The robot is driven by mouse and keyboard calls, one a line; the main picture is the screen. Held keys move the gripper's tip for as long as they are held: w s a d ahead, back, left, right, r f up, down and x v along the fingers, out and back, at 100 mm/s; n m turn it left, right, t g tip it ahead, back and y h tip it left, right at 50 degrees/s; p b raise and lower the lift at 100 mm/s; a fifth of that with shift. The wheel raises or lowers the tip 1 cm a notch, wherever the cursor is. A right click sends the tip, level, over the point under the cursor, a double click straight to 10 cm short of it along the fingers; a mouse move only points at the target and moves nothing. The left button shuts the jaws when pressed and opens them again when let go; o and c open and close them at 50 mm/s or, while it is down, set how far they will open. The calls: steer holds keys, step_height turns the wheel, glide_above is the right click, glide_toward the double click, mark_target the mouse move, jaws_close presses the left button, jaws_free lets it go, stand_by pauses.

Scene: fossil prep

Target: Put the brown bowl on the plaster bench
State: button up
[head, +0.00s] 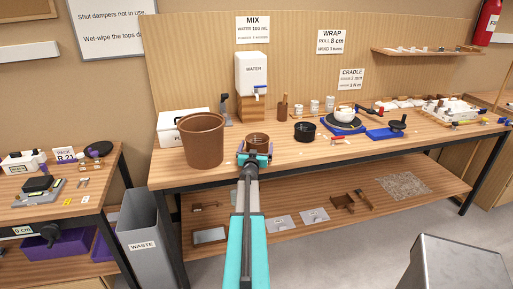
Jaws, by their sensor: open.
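A small brown bowl (257,140) is on the plaster bench (330,150), the long wooden bench below the MIX, WRAP and CRADLE signs. It is near the front edge, left of the bench's middle. My gripper (255,155) is open at the near side of the bowl, with its jaws low by the bowl's front. The jaws and wrist hide the bowl's lower front. I cannot tell whether they touch the bowl or whether the bowl rests fully on the bench top.
A large brown bucket (202,142) stands close left of my gripper. A black bowl (304,131) is to the right. The white water tank (251,73) stands behind. A grey waste bin (143,235) is at the bench's left end. Bare wood shows right of my gripper.

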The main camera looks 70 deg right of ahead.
steer(key=shift+r, duration=0.15)
steer(key=shift+b+v, duration=0.95)
steer(key=shift+v, duration=5.05)
